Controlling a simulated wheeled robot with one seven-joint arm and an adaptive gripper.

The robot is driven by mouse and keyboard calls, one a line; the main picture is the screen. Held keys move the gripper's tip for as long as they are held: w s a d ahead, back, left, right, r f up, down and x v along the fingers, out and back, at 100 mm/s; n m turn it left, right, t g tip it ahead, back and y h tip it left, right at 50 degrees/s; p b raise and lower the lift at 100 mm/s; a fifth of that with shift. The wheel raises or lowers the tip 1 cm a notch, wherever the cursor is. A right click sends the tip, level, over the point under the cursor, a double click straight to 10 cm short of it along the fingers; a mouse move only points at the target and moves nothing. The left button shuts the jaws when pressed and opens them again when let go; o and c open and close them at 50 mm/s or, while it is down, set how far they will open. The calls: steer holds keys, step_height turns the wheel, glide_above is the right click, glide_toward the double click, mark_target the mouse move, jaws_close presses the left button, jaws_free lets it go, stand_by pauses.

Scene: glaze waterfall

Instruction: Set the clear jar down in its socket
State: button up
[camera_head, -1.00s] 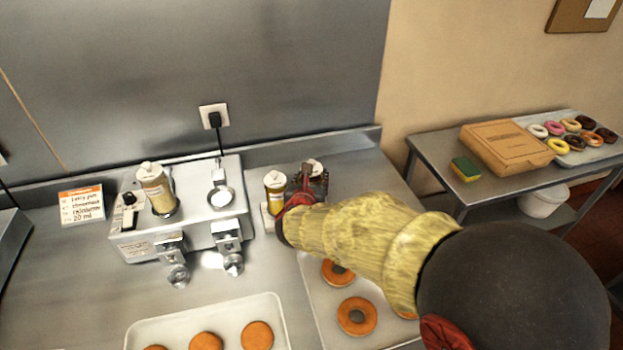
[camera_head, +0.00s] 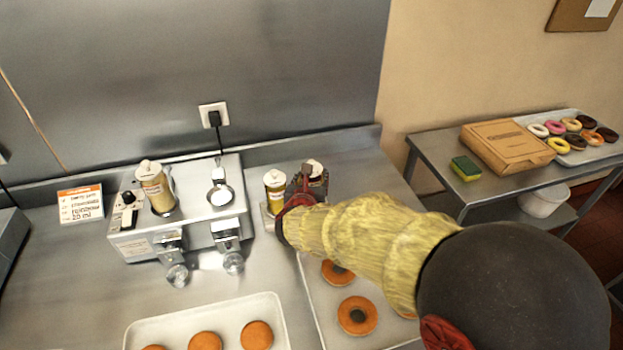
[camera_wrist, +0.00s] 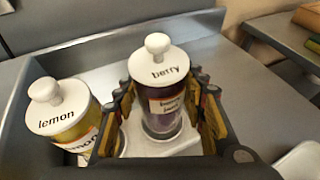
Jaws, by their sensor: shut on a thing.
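My gripper (camera_wrist: 165,112) is shut on a jar with a white knobbed lid marked "berry" (camera_wrist: 164,112) and dark purple contents. The jar is upright, its base at a white holder (camera_wrist: 175,150); I cannot tell if they touch. In the head view my gripper (camera_head: 308,185) and this jar (camera_head: 315,168) are right of the machine. The machine (camera_head: 190,215) has one jar (camera_head: 152,185) in its left socket and an empty ringed right socket (camera_head: 221,196). No jar reads "clear" in either view.
A "lemon" jar (camera_wrist: 62,112) stands close to the left finger, also in the head view (camera_head: 275,185). Trays of doughnuts (camera_head: 285,335) lie in front. A card (camera_head: 80,204) stands left of the machine. A side table (camera_head: 440,150) holds a box and sponge.

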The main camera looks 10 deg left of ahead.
steer(key=shift+f+b, duration=0.4)
stand_by(0.4)
steer(key=o, duration=1.2)
steer(key=shift+c, duration=0.2)
steer(key=o, duration=0.4)
steer(key=shift+o, duration=0.3)
steer(key=shift+f, duration=0.1)
steer(key=v, duration=1.2)
